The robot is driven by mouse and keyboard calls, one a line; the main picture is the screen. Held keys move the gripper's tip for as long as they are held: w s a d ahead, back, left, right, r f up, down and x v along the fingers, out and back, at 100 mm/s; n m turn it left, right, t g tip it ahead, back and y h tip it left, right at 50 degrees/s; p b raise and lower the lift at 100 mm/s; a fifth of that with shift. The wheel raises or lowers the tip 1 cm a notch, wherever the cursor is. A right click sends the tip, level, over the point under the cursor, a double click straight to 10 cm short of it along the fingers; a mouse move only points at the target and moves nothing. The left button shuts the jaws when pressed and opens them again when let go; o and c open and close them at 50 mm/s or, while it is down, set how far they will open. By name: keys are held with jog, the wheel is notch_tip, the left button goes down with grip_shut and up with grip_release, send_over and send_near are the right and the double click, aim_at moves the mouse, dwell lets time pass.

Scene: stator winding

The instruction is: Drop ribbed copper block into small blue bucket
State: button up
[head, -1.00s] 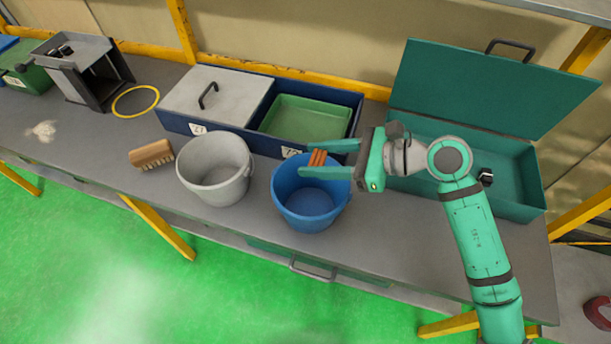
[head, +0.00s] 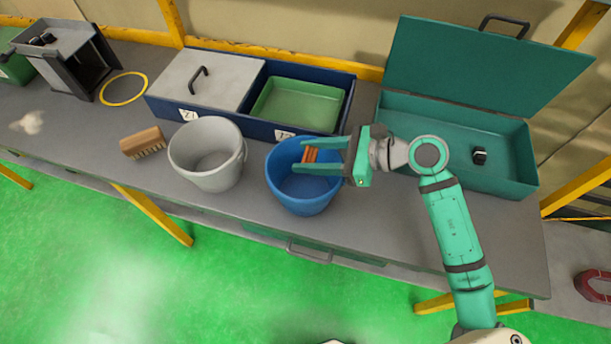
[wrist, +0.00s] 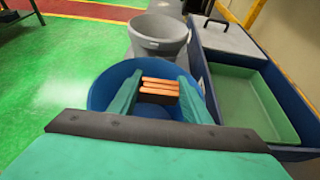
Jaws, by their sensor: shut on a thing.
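The ribbed copper block (head: 310,155) is small, with orange-brown ridges. It is between the fingers of my gripper (head: 312,168), which is shut on it. In the wrist view the block (wrist: 160,88) shows between the two green fingers, with the blue bucket's inside behind it. The small blue bucket (head: 300,195) stands upright on the bench, directly under the fingertips. In the wrist view its rim (wrist: 98,90) surrounds the fingers and block. The block appears over the bucket's opening; I cannot tell exactly how high it is relative to the rim.
A grey bucket (head: 206,168) stands just left of the blue one. A wooden brush (head: 143,142) lies farther left. Behind is a blue box (head: 260,130) with a green tray (head: 297,105). An open teal toolbox (head: 515,160) sits at the right.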

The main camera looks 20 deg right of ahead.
jog(key=o, duration=1.4)
jog(key=shift+c, duration=0.2)
jog(key=shift+s+d, duration=0.15)
jog(key=shift+s, duration=0.05)
jog(key=v, duration=1)
jog(key=shift+d+r, duration=0.2)
jog(key=shift+d, duration=0.05)
jog(key=shift+s, duration=0.15)
